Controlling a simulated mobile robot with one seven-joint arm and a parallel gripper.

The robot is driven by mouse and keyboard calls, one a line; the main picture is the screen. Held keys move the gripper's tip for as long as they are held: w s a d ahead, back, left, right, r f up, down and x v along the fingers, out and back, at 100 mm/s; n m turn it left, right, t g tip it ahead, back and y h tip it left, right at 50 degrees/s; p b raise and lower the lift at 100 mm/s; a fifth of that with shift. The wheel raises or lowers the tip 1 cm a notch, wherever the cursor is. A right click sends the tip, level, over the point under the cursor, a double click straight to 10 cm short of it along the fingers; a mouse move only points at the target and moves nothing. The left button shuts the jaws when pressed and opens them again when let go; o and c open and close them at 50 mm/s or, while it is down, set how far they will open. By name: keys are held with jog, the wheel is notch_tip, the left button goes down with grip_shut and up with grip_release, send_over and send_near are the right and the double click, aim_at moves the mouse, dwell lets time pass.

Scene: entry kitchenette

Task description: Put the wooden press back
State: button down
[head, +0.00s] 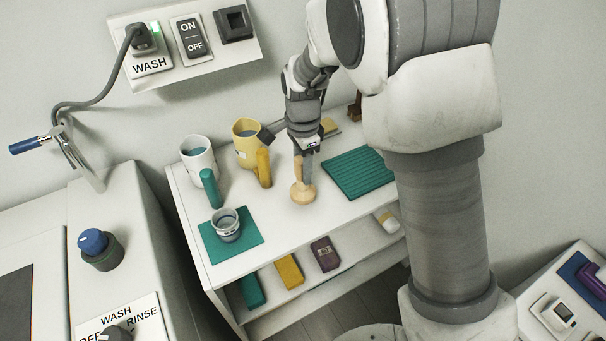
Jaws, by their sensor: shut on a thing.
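The wooden press (303,193) is a light wood piece with a round, wide foot and a narrower handle. It stands upright with its foot at or just above the white shelf top; I cannot tell whether it touches. My gripper (304,160) points down from above and is shut on the press's handle, hiding its upper part. A ribbed teal mat (357,173) lies to the right of the press. A flat teal mat (216,251) lies at the front left with a small metal-rimmed cup (227,226) on it.
A white mug (196,152) and a yellow mug (243,130) with upright handles stand behind and left of the press. Teal, yellow (289,271) and dark (324,254) packets lie on the lower shelf. Bare white top (270,215) lies between the press and the flat mat.

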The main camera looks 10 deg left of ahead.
jog(key=shift+f, duration=1.15)
jog(key=shift+f, duration=0.2)
jog(key=shift+c, duration=2.2)
grip_release()
